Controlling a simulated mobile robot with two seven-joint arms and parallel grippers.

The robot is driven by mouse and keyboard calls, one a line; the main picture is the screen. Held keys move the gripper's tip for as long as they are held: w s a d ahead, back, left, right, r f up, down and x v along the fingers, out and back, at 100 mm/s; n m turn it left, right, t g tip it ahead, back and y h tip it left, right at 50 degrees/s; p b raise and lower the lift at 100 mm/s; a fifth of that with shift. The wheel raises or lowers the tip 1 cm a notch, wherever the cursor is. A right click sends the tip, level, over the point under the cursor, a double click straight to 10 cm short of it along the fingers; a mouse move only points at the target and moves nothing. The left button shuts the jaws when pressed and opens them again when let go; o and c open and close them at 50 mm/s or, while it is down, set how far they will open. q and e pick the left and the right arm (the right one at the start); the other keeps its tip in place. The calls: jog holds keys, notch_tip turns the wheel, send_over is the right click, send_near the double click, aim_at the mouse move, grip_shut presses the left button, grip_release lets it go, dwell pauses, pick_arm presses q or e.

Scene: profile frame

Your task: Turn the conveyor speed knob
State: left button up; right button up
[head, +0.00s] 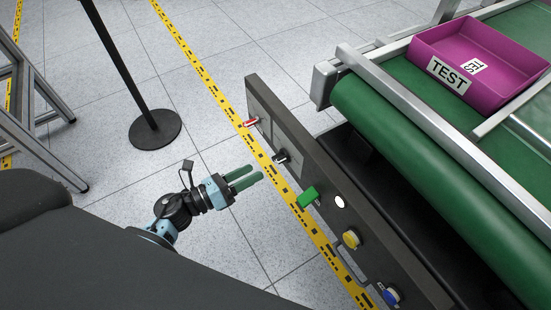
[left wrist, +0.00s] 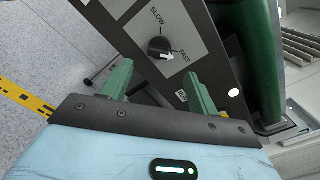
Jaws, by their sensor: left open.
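The conveyor speed knob (head: 281,157) is a small black knob on the dark side panel (head: 316,176) of the conveyor. In the left wrist view the knob (left wrist: 158,47) sits on a grey plate between the printed words SLOW and FAST, and its white arrow points toward FAST. My left gripper (head: 255,174) is open and empty, its two green fingers pointing at the panel. It is a short way from the knob and not touching it. In the left wrist view the knob appears just beyond the gap between the fingertips (left wrist: 157,76).
The panel also carries a red switch (head: 251,122), a green part (head: 307,197), a yellow knob (head: 351,239) and a blue knob (head: 391,295). A purple TEST bin (head: 430,48) sits on the green belt (head: 400,115). A black post base (head: 155,130) stands on the floor.

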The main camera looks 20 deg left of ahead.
aim_at(275, 161)
pick_arm(q)
jog(key=x, duration=0.7)
jog(key=shift+w+d, duration=0.15)
jog(key=shift+w, duration=0.1)
jog(key=c, duration=1)
